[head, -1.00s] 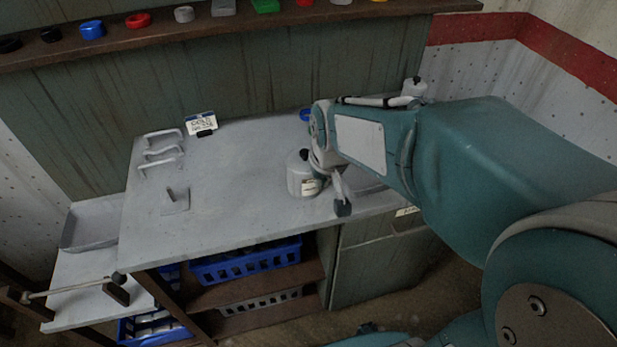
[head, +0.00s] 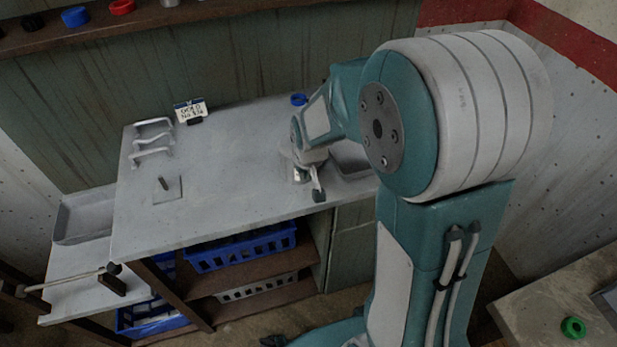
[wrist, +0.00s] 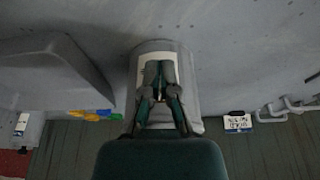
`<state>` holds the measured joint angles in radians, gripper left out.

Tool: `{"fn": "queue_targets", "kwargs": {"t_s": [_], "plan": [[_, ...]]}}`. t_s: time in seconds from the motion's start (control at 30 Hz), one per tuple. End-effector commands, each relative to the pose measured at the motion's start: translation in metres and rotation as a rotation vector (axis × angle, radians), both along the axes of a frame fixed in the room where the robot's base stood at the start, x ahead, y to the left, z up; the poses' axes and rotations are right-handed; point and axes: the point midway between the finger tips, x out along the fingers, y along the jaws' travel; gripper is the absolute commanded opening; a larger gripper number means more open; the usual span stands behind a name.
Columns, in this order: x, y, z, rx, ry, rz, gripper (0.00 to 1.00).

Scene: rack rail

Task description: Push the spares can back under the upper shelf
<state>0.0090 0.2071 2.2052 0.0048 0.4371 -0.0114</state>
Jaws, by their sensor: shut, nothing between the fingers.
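The spares can is a grey cylinder (wrist: 190,85) with a pale label, standing on the grey bench top (head: 230,180). In the wrist view my gripper (wrist: 159,72) is shut and empty, its fingertips right in front of the can's label; I cannot tell if they touch. In the head view my gripper (head: 317,192) is low over the bench near its front edge, and my wrist hides most of the can. The upper shelf (head: 200,20) is a brown board along the back wall.
A sign card (head: 190,112) and several handles (head: 152,140) stand on the left of the bench. A small plate with a peg (head: 166,187) lies in front of them. A grey tray (head: 355,160) is right of my gripper. A blue ring (head: 298,99) lies farther back.

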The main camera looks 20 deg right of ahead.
Motion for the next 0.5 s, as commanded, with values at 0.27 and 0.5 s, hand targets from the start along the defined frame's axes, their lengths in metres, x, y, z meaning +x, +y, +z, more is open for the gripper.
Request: {"fn": "queue_targets", "kwargs": {"t_s": [0.27,0.5], "plan": [[0.0091,0.0001,0.0003,0.0,0.001,0.0,0.0],[0.0115,0.0,0.0004,0.0,0.001,0.0,0.0]]}}
